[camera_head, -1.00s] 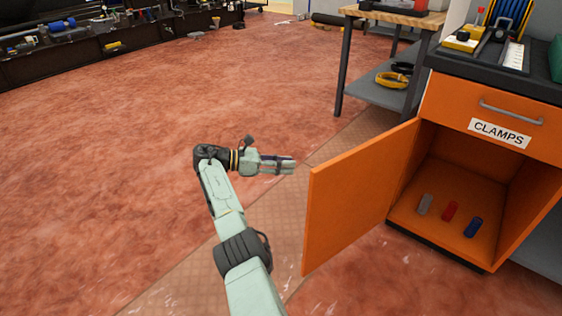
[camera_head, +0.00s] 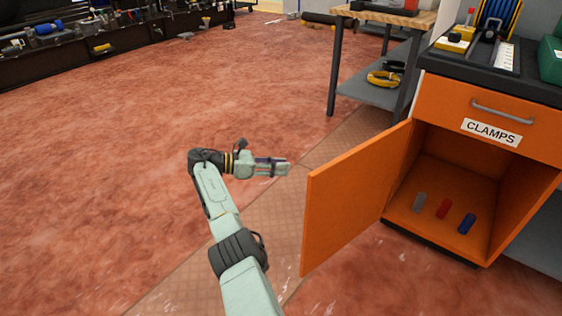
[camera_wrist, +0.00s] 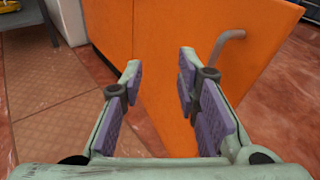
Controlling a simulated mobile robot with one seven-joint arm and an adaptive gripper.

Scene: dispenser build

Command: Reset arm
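My gripper (camera_head: 283,167) is held out over the floor, to the left of the open orange cabinet door (camera_head: 352,200). In the wrist view my gripper (camera_wrist: 158,75) has its two fingers spread wide, with purple pads and nothing between them. The orange door (camera_wrist: 160,100) and its grey handle (camera_wrist: 226,42) show beyond the fingers. A gap between the fingertips and the door shows in the head view.
The orange cabinet (camera_head: 485,105) labelled CLAMPS stands open at right. Inside lie a grey clamp-like piece (camera_head: 419,202), a red one (camera_head: 443,209) and a blue one (camera_head: 467,223). A workbench (camera_head: 372,95) stands behind. The floor at left (camera_head: 110,170) is clear.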

